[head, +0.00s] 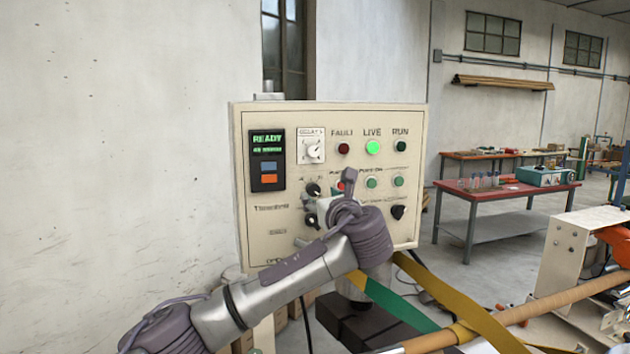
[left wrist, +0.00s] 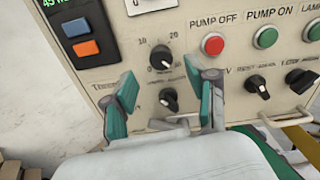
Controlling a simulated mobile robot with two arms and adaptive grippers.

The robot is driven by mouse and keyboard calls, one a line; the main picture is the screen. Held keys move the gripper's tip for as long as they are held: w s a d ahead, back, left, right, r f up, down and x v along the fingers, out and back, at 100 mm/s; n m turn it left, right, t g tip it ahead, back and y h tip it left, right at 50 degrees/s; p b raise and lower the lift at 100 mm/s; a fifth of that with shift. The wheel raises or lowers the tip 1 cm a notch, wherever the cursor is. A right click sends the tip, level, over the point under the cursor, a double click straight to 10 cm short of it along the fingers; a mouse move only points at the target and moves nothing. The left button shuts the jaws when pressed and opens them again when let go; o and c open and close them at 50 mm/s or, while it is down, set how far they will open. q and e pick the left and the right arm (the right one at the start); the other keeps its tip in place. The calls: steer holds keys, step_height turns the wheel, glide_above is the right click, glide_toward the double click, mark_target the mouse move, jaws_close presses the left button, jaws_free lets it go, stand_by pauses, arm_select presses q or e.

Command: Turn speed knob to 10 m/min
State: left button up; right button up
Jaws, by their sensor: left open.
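A black knob with a scale marked 10 and 20 (left wrist: 161,57) sits on the cream control panel (head: 415,120). It also shows in the head view (head: 313,190). A white pointer mark is on its face, but its exact reading is too small to tell. A second black knob (left wrist: 168,99) is just below it. My left gripper (left wrist: 162,88) is open, its green-padded fingers apart on either side of the two knobs in the picture, with nothing between them. I cannot tell any contact. In the head view my left wrist hides most of the gripper (head: 337,200). My right gripper is not in view.
The red pump-off button (left wrist: 213,44) and green pump-on button (left wrist: 265,37) are right of the scaled knob. Two more black knobs (left wrist: 257,88) (left wrist: 301,81) are lower right. The lit display (head: 267,142) reads READY. A yellow strap (head: 440,297) hangs below the panel.

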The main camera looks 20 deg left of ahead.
mark_target(314, 191)
arm_select(q)
steer(key=p+x, duration=0.1)
steer(key=x, duration=0.3)
steer(key=shift+w+r+p, duration=0.1)
steer(key=shift+p, duration=0.3)
steer(key=shift+w+a, duration=0.3)
steer(key=shift+w, duration=0.15)
jaws_close()
steer(key=shift+f, duration=0.2)
